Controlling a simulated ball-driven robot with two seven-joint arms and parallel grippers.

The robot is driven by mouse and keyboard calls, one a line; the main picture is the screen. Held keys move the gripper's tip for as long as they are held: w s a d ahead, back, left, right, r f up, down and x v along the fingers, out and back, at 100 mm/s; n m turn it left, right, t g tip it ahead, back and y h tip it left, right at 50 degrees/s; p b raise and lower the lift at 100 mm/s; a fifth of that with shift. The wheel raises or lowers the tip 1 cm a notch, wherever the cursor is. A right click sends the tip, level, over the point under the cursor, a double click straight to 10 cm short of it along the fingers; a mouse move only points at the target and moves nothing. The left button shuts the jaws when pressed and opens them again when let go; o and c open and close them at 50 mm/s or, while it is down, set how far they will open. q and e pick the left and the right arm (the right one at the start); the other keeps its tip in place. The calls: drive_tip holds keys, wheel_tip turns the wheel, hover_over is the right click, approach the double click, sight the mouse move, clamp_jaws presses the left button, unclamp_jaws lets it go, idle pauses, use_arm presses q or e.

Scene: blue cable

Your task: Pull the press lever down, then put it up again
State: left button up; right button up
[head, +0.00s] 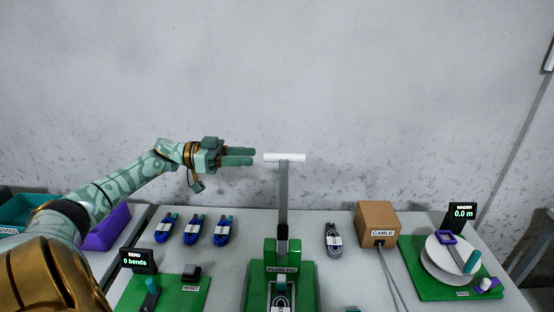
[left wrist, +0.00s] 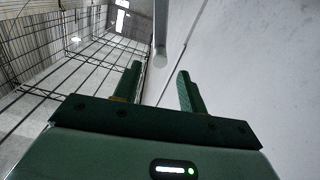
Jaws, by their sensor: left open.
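The press (head: 282,272) is green and stands at the front middle of the table. Its grey lever (head: 283,195) points straight up and ends in a white crossbar handle (head: 284,157). A cable with a white tag lies in the press's base. My left gripper (head: 254,156) is open and empty, just left of the handle's left end at about its height, with a small gap. In the left wrist view the two green fingers (left wrist: 158,88) are apart, and the round end of the white handle (left wrist: 160,56) shows beyond them. My right gripper is not in view.
Several blue cables (head: 196,229) lie left of the press, and a grey cable (head: 333,238) lies right. A cardboard cable box (head: 377,222) and a green winder board (head: 419,283) stand at right. A bend board (head: 190,302) is at front left, near a purple bin (head: 106,232).

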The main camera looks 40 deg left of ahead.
sight(276, 157)
use_arm(q)
drive_tip(key=x, duration=0.8)
drive_tip(key=shift+w+d, duration=0.15)
clamp_jaws()
